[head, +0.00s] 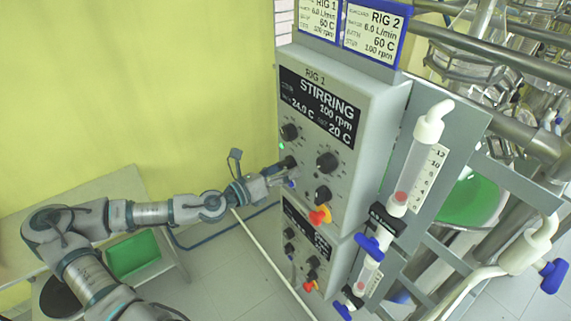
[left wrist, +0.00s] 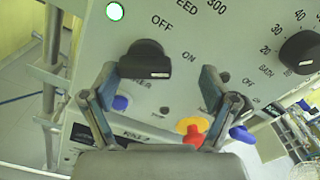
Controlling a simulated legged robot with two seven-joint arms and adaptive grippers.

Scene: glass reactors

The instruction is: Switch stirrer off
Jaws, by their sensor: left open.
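The stirrer control panel (head: 330,125) is a grey box marked RIG 1, with a STIRRING display (head: 322,100) reading 100 rpm. A black switch knob (left wrist: 147,60) fills the middle of the left wrist view, with OFF printed above it and ON to its right. Its white-marked end seems to point right, towards ON. A lit green lamp (left wrist: 114,12) is above left. My left gripper (left wrist: 158,82) is open, with one finger near each side of the knob; contact cannot be told. In the head view my left gripper (head: 281,173) is at the panel's left side. My right gripper is out of view.
A red emergency button (head: 319,216) on a yellow base sits below the knobs. Other black knobs (head: 327,162) are to the right. A second panel (head: 305,240) lies below. Glass tubes with blue valves (head: 369,246) stand at the right. A table (head: 80,205) is at the left.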

